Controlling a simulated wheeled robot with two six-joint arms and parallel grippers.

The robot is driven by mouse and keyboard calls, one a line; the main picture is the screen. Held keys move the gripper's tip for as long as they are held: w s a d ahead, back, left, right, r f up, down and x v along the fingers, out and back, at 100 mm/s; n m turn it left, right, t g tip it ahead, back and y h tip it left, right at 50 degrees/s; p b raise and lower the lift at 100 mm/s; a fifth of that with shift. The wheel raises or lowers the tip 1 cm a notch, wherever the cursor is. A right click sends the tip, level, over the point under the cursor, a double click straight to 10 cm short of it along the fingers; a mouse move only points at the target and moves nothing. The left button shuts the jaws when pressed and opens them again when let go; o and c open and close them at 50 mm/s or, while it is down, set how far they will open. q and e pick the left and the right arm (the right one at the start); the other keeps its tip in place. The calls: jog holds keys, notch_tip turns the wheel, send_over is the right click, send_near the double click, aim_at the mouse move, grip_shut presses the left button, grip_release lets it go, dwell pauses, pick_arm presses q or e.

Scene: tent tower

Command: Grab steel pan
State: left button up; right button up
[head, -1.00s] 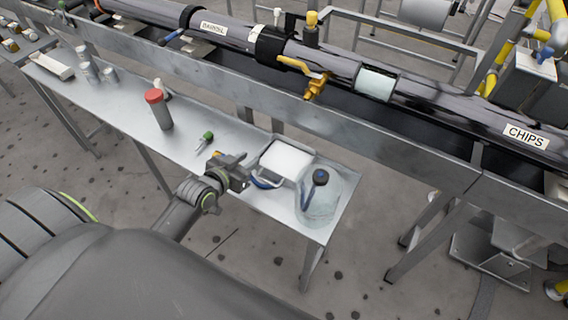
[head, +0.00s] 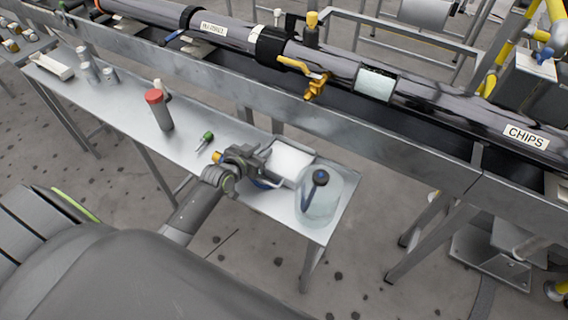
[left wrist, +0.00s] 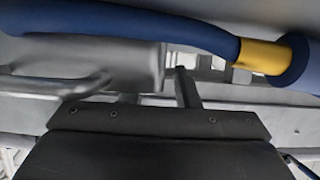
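The steel pan (head: 291,162) looks like a pale rectangular tray on the metal table, left of a clear jug. Part of a blue handle (head: 262,183) shows at its near left side. My left gripper (head: 264,157) is at the pan's left edge and covers part of it. I cannot tell whether it touches the rim. In the left wrist view a blue curved bar (left wrist: 120,22) with a yellow band crosses the top, close to the camera. A dark narrow finger (left wrist: 186,88) stands up before grey metal; the finger gap is unclear there. My right gripper is out of view.
The clear jug (head: 318,205) with a blue top stands close right of the pan. A green-capped item (head: 207,137) and a red-capped container (head: 158,112) are farther left on the table (head: 185,155). A conveyor-like frame with pipes (head: 350,125) runs behind.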

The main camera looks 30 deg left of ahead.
pick_arm(q)
grip_shut()
